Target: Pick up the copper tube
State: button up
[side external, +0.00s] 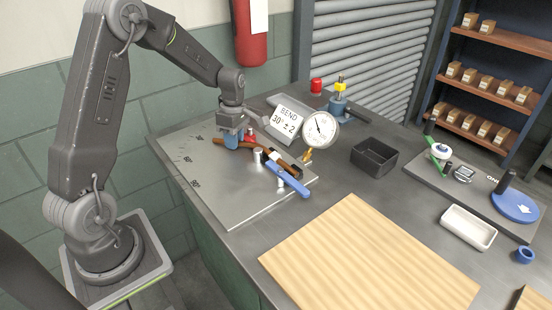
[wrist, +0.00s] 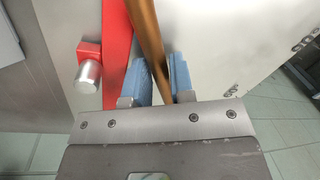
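The copper tube (side external: 252,147) lies across the grey bending plate (side external: 225,195), at its far side. In the wrist view the tube (wrist: 147,35) runs from the top edge down between the two blue fingers. My gripper (side external: 231,141) points down at the tube's left part, and its fingers hide a stretch of it. I cannot tell whether the tube is clear of the plate.
A red part (wrist: 115,50) lies close beside the tube. A blue-handled lever (side external: 288,180) and pins stand at right. A bend sign (side external: 287,119), dial gauge (side external: 320,130) and black bin (side external: 374,156) are behind and right. The wooden board (side external: 370,255) is clear.

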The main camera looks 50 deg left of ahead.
jog(key=shift+c, duration=0.2)
grip_shut()
